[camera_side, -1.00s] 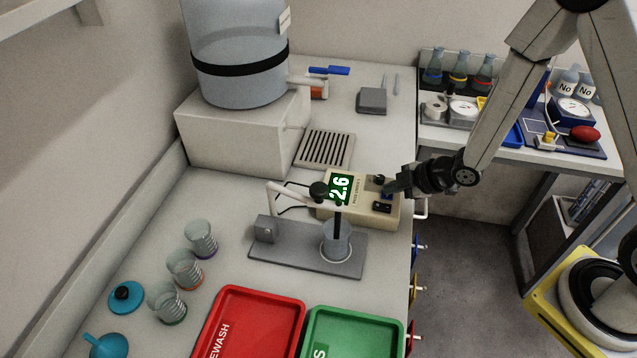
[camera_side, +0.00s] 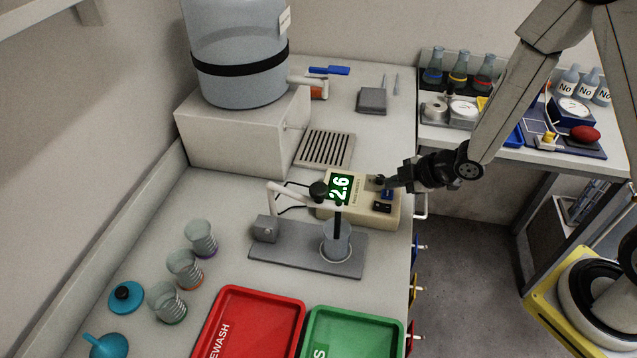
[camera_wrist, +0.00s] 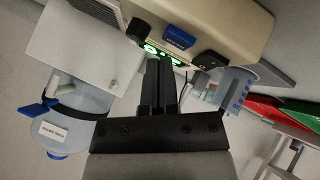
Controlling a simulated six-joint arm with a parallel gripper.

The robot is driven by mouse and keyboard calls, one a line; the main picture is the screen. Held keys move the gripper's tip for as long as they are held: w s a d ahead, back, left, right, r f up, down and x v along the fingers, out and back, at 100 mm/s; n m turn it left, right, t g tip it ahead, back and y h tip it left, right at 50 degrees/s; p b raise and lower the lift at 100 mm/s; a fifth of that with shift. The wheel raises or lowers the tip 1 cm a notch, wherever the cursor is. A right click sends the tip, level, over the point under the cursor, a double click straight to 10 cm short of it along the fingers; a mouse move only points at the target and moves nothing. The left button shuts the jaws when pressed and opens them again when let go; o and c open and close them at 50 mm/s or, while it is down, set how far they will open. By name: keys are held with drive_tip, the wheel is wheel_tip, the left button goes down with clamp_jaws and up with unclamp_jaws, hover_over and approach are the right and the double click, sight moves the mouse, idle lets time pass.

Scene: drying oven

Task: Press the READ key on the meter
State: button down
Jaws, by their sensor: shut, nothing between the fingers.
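The meter (camera_side: 345,209) is a beige box with a green lit display (camera_side: 340,190) showing digits that look like 2.6. On its face are a blue key (camera_side: 387,194), a black key (camera_side: 382,207) and a dark knob. The wrist view shows the meter (camera_wrist: 226,17) at the top, with the blue key (camera_wrist: 178,37), which bears white lettering too small to read, and the black key (camera_wrist: 210,60). My gripper (camera_side: 384,184) is shut and empty at the meter's right side, near the blue key. In the wrist view its fingers (camera_wrist: 158,65) point toward the display edge, left of the blue key. Contact cannot be told.
A probe stand (camera_side: 300,250) with a beaker (camera_side: 336,240) stands in front of the meter. Red (camera_side: 298,297) and green (camera_side: 396,318) trays lie nearer. A water tank (camera_side: 240,85) stands on a white box behind. Several glasses stand at left.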

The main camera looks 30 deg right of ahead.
sight(392, 195)
idle(0.3)
drive_tip(key=shift+r, duration=2.5)
drive_tip(key=s+d+r+m+g+h, duration=0.1)
drive_tip(key=s+r+m+g+h, duration=0.1)
drive_tip(key=s+m, duration=0.4)
drive_tip(key=s+d+r+m+g+h, duration=0.2)
drive_tip(key=s+m+g, duration=0.1)
drive_tip(key=s+m, duration=0.3)
drive_tip(key=shift+s+d+r+m+g, duration=0.15)
drive_tip(key=shift+d+m+g, duration=0.15)
drive_tip(key=shift+m, duration=0.9)
